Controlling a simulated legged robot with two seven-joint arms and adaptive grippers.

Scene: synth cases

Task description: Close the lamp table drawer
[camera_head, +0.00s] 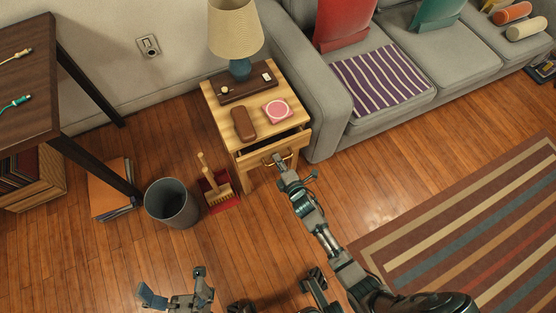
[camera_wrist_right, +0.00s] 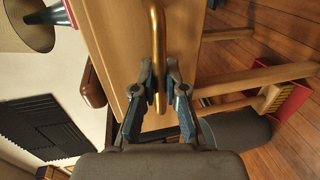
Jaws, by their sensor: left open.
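The lamp table (camera_head: 222,108) is a light wood side table beside the sofa. Its drawer (camera_head: 250,161) is pulled part way out, with a dark gap under the tabletop. My right gripper (camera_head: 280,166) is at the drawer front. In the right wrist view its fingers (camera_wrist_right: 161,82) close around the brass drawer handle (camera_wrist_right: 157,30), one on each side. The handle also shows in the head view (camera_head: 267,163), partly hidden by the gripper. My left gripper (camera_head: 175,296) is open and empty above the floor at the bottom of the view.
On the table stand a lamp (camera_head: 236,30), a brown case (camera_head: 244,124) and a pink round item (camera_head: 277,110). A grey bin (camera_head: 170,203) and a brush with red dustpan (camera_head: 215,188) stand left of it. The sofa (camera_head: 320,100) is close on the right.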

